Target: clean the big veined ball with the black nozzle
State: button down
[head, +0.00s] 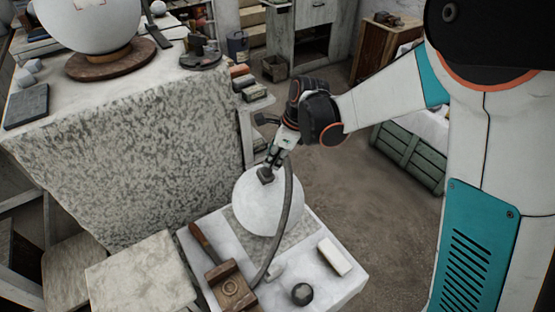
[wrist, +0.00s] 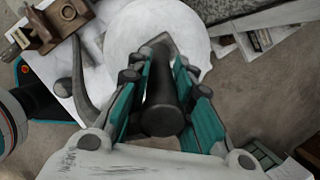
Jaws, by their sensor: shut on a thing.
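My gripper (head: 273,160) is shut on the black nozzle (head: 266,175), just over the upper part of a large white ball (head: 268,208). The ball rests on a low pale table (head: 340,285). The wrist view shows the nozzle (wrist: 162,112) between my gripper's teal fingers (wrist: 160,90), its head over the ball (wrist: 125,35). The nozzle head looks at or very near the ball's surface; I cannot tell whether it touches. A grey hose (head: 294,205) curves down in front of the ball. I cannot make out veins on it at this size.
Another large white ball (head: 88,22) sits on a round wooden base (head: 110,62) on the stone block at left. The low table holds a wooden tool (head: 231,287), a white bar (head: 335,256) and a dark round thing (head: 302,294). A green crate (head: 408,157) stands right; floor between is open.

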jog(key=shift+s+d+f+b, duration=0.15)
jog(key=shift+s+d, duration=0.3)
jog(key=shift+s, duration=0.1)
jog(key=shift+s+d+f+b, duration=0.1)
jog(key=shift+s+d+b, duration=0.05)
jog(key=shift+s+d, duration=0.3)
jog(key=shift+f, duration=0.15)
jog(key=shift+a, duration=0.1)
jog(key=shift+w+a+r, duration=0.2)
jog(key=shift+w+a, duration=0.25)
jog(key=shift+w, duration=0.1)
jog(key=shift+w+a+r, duration=0.15)
jog(key=shift+w+a, duration=0.25)
jog(key=shift+w, duration=0.15)
jog(key=shift+r, duration=0.1)
jog(key=shift+s+d+r+p, duration=0.45)
jog(key=shift+s+r, duration=0.1)
jog(key=shift+s, duration=0.15)
jog(key=shift+w, duration=0.1)
